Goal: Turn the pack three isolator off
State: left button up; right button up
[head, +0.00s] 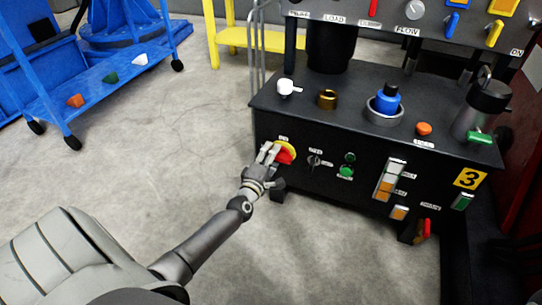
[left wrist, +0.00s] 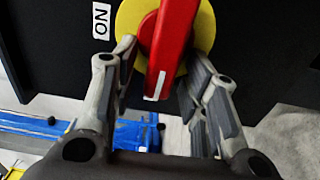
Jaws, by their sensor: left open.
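The pack three isolator is a red handle (head: 286,157) on a yellow disc (head: 290,147), at the left of the black front panel, with a small label above it. In the left wrist view the red handle (left wrist: 172,40) stands out from the yellow disc (left wrist: 204,28). Its white-marked end points down in the picture, and an ON label (left wrist: 101,20) is to the disc's left. My left gripper (head: 270,152) is at the isolator. The left wrist view shows its open fingers (left wrist: 162,62) on either side of the handle; contact is unclear. My right gripper is not in view.
The black pack carries a yellow "3" plate (head: 469,178). Right of the isolator are a black selector (head: 314,161), green buttons (head: 346,171) and a row of switches (head: 389,180). A blue cart (head: 110,85) stands at the left. The grey floor between is clear.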

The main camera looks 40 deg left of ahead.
pick_arm(q)
jog(key=v, duration=1.2)
jog(key=shift+r, duration=0.1)
